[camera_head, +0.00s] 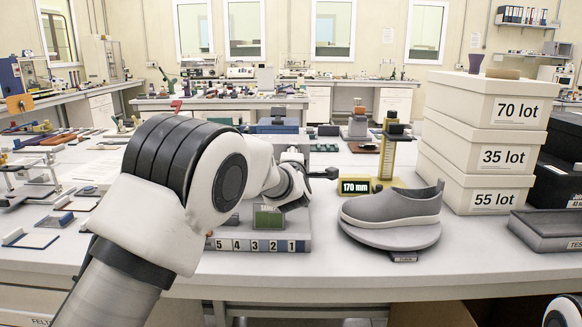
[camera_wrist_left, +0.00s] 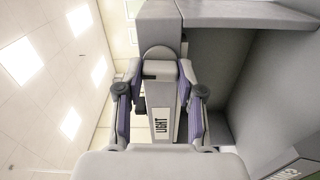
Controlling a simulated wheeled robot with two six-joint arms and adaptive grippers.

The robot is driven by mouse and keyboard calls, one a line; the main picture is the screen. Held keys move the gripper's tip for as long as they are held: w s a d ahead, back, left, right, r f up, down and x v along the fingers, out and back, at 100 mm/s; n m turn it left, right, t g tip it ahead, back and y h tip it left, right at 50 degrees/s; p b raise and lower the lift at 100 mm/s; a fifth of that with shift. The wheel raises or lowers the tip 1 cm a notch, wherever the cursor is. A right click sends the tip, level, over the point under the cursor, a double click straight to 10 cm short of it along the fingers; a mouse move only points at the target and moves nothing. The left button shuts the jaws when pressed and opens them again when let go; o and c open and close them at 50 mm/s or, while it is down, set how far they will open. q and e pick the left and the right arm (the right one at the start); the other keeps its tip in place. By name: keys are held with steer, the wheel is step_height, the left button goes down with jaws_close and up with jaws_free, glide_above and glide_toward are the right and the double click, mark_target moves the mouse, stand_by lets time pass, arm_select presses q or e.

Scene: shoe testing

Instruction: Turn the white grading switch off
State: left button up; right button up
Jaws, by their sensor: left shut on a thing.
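The grading stand (camera_head: 256,244) is a grey unit on the table's front middle, with a row of number tiles 5 4 3 2 1 and a green sample. My left arm covers much of it in the head view. In the left wrist view, a pale upright part marked LIGHT (camera_wrist_left: 161,125) stands beside a grey hood (camera_wrist_left: 245,15). My left gripper (camera_wrist_left: 162,84) has its fingers on both sides of this part and is shut on it. The switch's on or off position cannot be told. My right gripper is out of view.
A grey shoe (camera_head: 395,208) sits on a round grey stand to the right, near a yellow gauge (camera_head: 389,155) and a 170 mm display (camera_head: 356,187). Stacked lot boxes (camera_head: 470,150) stand further right. Small tools lie at left.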

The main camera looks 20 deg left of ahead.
arm_select(q)
steer(key=shift+d+r+n+b, duration=0.1)
steer(key=shift+r+n+b, duration=0.05)
steer(key=shift+n+b, duration=0.25)
steer(key=shift+r, duration=0.1)
steer(key=o, duration=1)
steer(key=shift+w, duration=0.1)
steer(key=shift+o, duration=0.7)
steer(key=shift+w+d+f, duration=0.1)
steer(key=shift+d+f, duration=0.05)
steer(key=shift+f, duration=0.05)
steer(key=v, duration=1.2)
